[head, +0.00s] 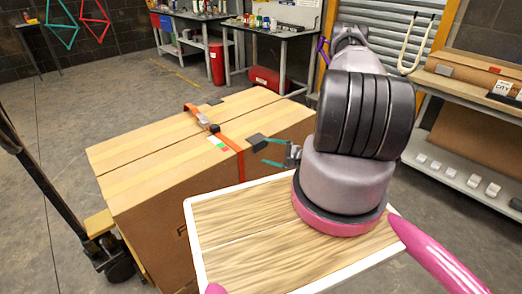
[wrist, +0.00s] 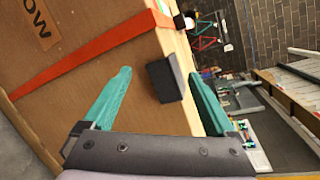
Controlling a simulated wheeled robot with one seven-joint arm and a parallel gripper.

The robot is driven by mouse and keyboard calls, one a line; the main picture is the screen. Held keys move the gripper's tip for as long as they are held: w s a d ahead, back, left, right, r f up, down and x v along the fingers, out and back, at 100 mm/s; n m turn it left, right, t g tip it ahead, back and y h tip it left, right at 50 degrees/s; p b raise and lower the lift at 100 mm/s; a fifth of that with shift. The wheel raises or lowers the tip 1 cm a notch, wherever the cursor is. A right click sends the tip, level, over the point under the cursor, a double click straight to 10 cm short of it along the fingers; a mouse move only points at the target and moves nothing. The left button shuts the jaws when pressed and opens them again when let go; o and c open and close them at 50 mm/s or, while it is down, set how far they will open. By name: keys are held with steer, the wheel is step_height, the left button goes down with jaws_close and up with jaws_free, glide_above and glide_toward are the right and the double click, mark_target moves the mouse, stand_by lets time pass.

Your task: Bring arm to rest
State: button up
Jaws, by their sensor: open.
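My gripper (head: 266,151) is at the right side of a large cardboard box (head: 150,190). Its two teal fingers are spread apart, and I see no object held between them. In the wrist view my gripper (wrist: 160,76) faces the box (wrist: 85,80), with a dark grey corner piece (wrist: 165,80) on the box edge between the fingers in the picture. Whether a finger touches the box I cannot tell. My arm reaches forward and bends, hiding part of the floor behind it.
An orange strap (head: 228,155) with a buckle crosses the box. A pallet truck handle (head: 35,170) rises at the left. Workbenches (head: 275,30) stand at the back, with a red bin (head: 217,64). A shelf (head: 460,170) is at the right.

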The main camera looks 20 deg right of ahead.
steer(key=f+v, duration=0.1)
steer(key=v, duration=0.4)
steer(key=w+a+r+n+g+y, duration=0.1)
steer(key=a+r+n+g, duration=0.2)
steer(key=r, duration=0.6)
steer(key=a+r+n+g+y, duration=0.2)
steer(key=a+r+n+g, duration=0.15)
steer(key=r, duration=0.55)
steer(key=w+a+r+n+g+y, duration=0.1)
steer(key=a+r+n+g, duration=0.25)
steer(key=r, duration=0.65)
steer(key=s+r+n+t+h, duration=0.1)
steer(key=s+r+h, duration=0.2)
steer(key=s+r, duration=0.2)
steer(key=s+a+r+n+t+h, duration=0.1)
steer(key=s+r+h, duration=0.3)
steer(key=r, duration=0.8)
steer(key=s+r+t+h, duration=0.2)
steer(key=s+r+h, duration=0.1)
steer(key=s+r, duration=0.4)
steer(key=shift+s+a+r+n+h, duration=0.25)
steer(key=shift+s+r+n+h, duration=0.15)
steer(key=shift+r, duration=0.45)
